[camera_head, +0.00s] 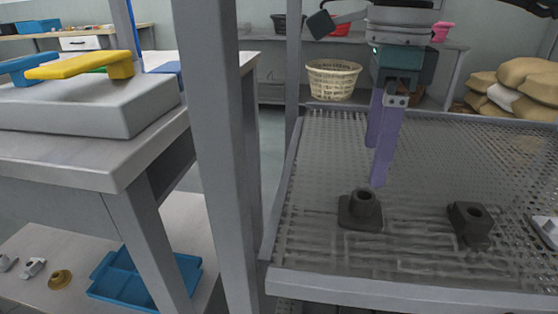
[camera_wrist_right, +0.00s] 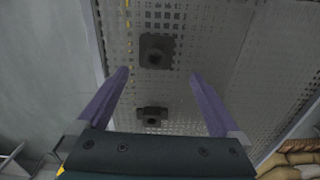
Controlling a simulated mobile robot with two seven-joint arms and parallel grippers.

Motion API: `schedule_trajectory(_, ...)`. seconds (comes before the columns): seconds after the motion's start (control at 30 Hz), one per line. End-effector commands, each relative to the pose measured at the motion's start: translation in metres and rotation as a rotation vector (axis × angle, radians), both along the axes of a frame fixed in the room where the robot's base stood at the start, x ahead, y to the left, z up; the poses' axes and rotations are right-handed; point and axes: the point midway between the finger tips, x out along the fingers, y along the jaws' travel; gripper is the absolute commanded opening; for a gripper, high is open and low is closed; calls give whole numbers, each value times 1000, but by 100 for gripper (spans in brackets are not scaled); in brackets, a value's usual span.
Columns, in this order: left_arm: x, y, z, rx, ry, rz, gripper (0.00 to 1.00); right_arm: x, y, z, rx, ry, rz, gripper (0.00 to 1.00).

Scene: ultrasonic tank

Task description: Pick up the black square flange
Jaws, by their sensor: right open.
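The black square flange (camera_head: 361,211), a dark square plate with a round hollow neck, sits upright on the perforated grey tray (camera_head: 420,285). In the right wrist view the square flange (camera_wrist_right: 157,50) lies just beyond the fingertips. My right gripper (camera_head: 374,166) points down above and slightly behind the flange, apart from it. In the right wrist view the purple fingers of the right gripper (camera_wrist_right: 160,73) are spread with nothing between them. My left gripper is not in view.
A second dark block with a hole (camera_head: 472,217) sits to the right on the tray; it also shows in the right wrist view (camera_wrist_right: 152,115). A light part (camera_head: 545,230) is at the right edge. A grey post (camera_head: 215,140) stands left of the tray.

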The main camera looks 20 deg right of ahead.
Motion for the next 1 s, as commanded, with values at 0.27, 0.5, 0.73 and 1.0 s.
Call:
schedule_trajectory(0.27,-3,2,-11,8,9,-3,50,-1,2,-36,3,1,0,100)
schedule_trajectory(0.5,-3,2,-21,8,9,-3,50,-3,7,-72,4,4,-2,100)
schedule_trajectory(0.73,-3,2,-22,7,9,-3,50,-3,6,-81,3,-1,-1,100)
schedule_trajectory(1.0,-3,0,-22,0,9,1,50,-3,6,-81,4,0,-1,79)
